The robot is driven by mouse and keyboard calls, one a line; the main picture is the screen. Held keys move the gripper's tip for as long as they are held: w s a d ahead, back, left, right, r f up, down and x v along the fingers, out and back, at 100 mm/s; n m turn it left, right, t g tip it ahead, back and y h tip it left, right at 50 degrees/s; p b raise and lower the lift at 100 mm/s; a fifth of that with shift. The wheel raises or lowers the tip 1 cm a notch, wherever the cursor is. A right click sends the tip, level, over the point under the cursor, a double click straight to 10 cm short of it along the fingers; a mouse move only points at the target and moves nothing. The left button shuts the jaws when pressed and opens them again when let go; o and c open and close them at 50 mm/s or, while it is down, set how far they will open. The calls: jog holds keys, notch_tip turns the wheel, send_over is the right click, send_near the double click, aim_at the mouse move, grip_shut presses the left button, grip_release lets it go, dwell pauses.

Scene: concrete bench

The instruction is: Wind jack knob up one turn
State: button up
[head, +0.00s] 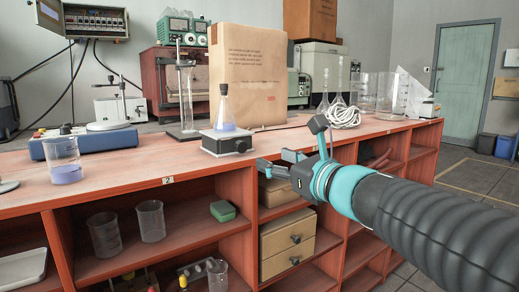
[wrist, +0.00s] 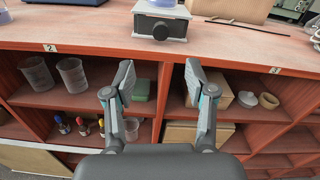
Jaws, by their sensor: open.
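The lab jack (head: 226,142) is a low white and dark block on the bench top. A conical flask with blue liquid (head: 224,118) stands on it. The dark round jack knob (head: 241,146) is on the jack's front; in the wrist view the knob (wrist: 160,31) shows at the top centre, facing me. My gripper (head: 275,160) is at the bench's front edge, to the right of the jack in the head view. In the wrist view my gripper (wrist: 159,72) is open and empty, its two fingers below the knob on either side, apart from it.
The red bench top (head: 130,160) is clear in front of the jack. Shelves below hold beakers, a green box (head: 222,210) and drawers (head: 288,245).

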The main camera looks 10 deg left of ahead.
aim_at(243, 147)
jog(key=x, duration=1.2)
jog(key=shift+w+a+p, duration=0.25)
jog(key=shift+w+p, duration=0.05)
jog(key=shift+w, duration=0.05)
grip_shut()
